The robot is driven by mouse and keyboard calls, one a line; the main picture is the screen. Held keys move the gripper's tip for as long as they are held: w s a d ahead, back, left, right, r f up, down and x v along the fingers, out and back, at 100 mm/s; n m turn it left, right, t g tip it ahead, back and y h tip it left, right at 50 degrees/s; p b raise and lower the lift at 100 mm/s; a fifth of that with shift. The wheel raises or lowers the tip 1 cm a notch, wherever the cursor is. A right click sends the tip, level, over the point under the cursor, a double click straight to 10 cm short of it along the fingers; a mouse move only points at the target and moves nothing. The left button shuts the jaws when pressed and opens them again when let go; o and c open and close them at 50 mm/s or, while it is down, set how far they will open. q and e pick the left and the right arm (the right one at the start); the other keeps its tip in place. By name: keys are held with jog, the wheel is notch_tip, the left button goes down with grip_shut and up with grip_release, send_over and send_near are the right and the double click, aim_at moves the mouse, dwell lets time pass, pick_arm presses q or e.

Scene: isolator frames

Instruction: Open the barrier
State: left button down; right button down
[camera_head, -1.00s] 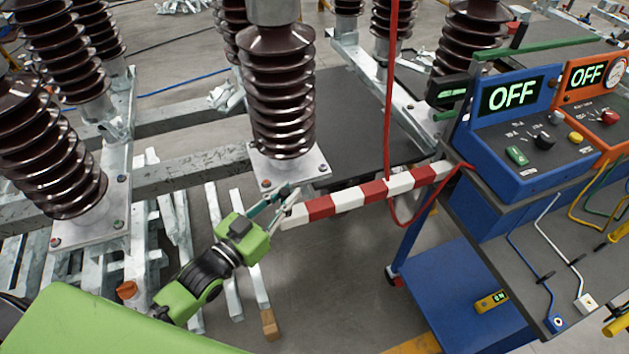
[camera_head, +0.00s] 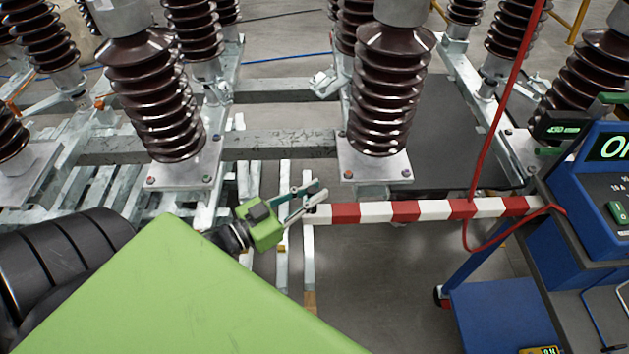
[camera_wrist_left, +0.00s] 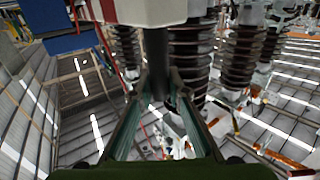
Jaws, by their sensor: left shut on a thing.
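The barrier (camera_head: 432,210) is a red and white striped bar. In the head view it lies about level, from the blue cart at right to my left gripper (camera_head: 318,196). My left gripper is at its white free end. In the left wrist view the gripper (camera_wrist_left: 160,88) is shut on a dark upright rod (camera_wrist_left: 155,55) under the barrier's end (camera_wrist_left: 140,10). The exact contact is partly hidden by the fingers. My right gripper is in neither view.
Brown ribbed insulators (camera_head: 388,95) on metal frames stand behind the barrier. The blue cart (camera_head: 505,315) with a control box (camera_head: 600,190) is at right. A red cable (camera_head: 486,125) hangs across the barrier. Grey floor (camera_head: 400,290) is clear in front of it.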

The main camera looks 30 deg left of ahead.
pick_arm(q)
jog(key=c, duration=1.9)
grip_release()
jog(key=shift+s, duration=0.1)
jog(key=v, duration=1.2)
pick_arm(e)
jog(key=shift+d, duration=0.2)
